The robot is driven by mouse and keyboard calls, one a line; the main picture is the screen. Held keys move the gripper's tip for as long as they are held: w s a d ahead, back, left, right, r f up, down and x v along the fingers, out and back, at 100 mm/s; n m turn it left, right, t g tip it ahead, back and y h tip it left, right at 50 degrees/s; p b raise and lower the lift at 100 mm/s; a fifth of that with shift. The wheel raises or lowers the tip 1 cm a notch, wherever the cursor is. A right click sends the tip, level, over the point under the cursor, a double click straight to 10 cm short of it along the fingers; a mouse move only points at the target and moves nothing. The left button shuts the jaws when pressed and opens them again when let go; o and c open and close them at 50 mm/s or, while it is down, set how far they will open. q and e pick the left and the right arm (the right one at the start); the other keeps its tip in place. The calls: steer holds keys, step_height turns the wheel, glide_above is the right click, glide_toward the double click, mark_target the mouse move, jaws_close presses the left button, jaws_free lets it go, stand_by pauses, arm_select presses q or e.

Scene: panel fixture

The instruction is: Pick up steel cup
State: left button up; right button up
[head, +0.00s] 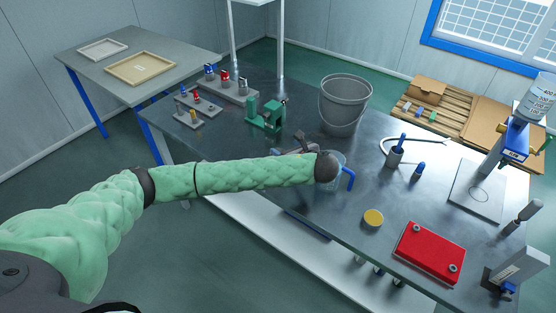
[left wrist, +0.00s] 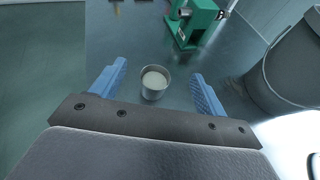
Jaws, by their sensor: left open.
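The steel cup (left wrist: 154,83) stands upright on the bench in the left wrist view, round and grey with a pale inside. My left gripper (left wrist: 159,71) is open. Its two blue fingers stand to either side of the cup in that view, with gaps on both sides. I cannot tell how far the cup lies beyond the fingertips. In the head view my green left arm reaches across the bench and I cannot make out the cup. My right gripper is in neither view.
A green vise (head: 266,117) and a grey bucket (head: 345,104) stand behind my arm. A clear vessel with a blue handle (head: 349,179) is beside the arm's end. A yellow-topped tin (head: 373,218) and red case (head: 430,252) lie nearer. Bare bench shows between them.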

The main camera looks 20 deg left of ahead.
arm_select(q)
step_height(320, 180, down, 7)
steer(key=shift+f+p, duration=0.1)
steer(key=shift+p, duration=1.15)
steer(key=shift+w+a+f+p, duration=0.3)
steer(key=shift+w+a+f, duration=0.1)
steer(key=shift+f, duration=0.15)
steer(key=shift+w+a+f, duration=0.25)
steer(key=shift+w+a, duration=0.15)
steer(key=shift+a, duration=0.1)
steer(key=p+x, duration=0.2)
steer(key=x, duration=0.2)
steer(key=shift+w, duration=0.1)
steer(key=shift+w+a+f, duration=0.15)
steer(key=shift+a+f, duration=0.1)
steer(key=shift+a, duration=0.05)
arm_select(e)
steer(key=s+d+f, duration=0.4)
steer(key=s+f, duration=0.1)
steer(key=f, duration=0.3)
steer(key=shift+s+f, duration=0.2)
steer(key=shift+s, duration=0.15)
arm_select(q)
steer(key=c, duration=1.1)
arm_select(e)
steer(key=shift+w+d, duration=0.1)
arm_select(q)
steer(key=shift+r, duration=0.25)
